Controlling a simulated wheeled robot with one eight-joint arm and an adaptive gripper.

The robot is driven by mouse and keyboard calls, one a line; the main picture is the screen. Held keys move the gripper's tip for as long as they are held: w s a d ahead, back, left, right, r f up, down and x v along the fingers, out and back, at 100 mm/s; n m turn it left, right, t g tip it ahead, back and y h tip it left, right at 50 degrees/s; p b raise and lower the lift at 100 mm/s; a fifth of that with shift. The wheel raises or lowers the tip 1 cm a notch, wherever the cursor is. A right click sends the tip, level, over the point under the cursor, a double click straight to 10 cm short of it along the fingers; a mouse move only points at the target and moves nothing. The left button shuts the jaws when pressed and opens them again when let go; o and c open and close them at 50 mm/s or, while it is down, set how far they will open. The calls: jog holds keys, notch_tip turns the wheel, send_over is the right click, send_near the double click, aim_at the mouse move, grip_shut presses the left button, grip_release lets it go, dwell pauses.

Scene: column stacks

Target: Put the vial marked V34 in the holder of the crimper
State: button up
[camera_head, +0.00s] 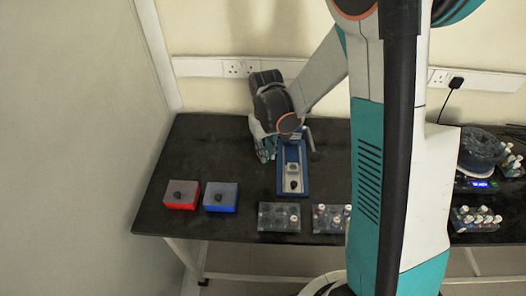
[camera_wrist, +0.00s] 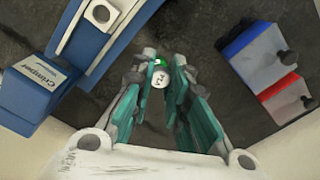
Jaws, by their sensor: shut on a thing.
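My gripper (camera_head: 265,150) is over the table just left of the crimper. In the wrist view my gripper (camera_wrist: 160,80) is shut on a vial (camera_wrist: 159,79), seen from its white top with small dark lettering that I cannot fully read. The vial is between the fingertips and hidden in the head view. The crimper (camera_head: 291,189) is a blue-edged base with a pale plate and a lever. In the wrist view the crimper (camera_wrist: 37,85), with its blue labelled block, lies at the upper left, apart from the vial. A round pale ring (camera_wrist: 101,13) shows on its plate.
A red box (camera_head: 182,203) and a blue box (camera_head: 220,208) with dark knobs stand at the left. Vial racks (camera_head: 279,228) line the front edge, and another rack (camera_head: 475,227) stands right, near a device with a lit display (camera_head: 481,184). The table's left back is clear.

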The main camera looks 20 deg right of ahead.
jog(key=shift+s+d+f+n+b, duration=0.35)
jog(key=shift+d+f+n+b, duration=0.35)
jog(key=shift+d+n+b, duration=1.15)
jog(key=shift+s+d+f+n+b, duration=0.35)
jog(key=shift+d+f+n, duration=0.7)
jog(key=shift+n, duration=1.75)
jog(key=shift+s+d+f+n+b, duration=0.35)
jog(key=shift+d+n+b, duration=0.75)
jog(key=shift+d+n, duration=1.05)
jog(key=shift+a+f+b, duration=0.25)
jog(key=shift+f+b, duration=0.65)
jog(key=shift+f, duration=0.15)
jog(key=o, duration=0.8)
jog(key=shift+o, duration=0.2)
jog(key=o, duration=0.3)
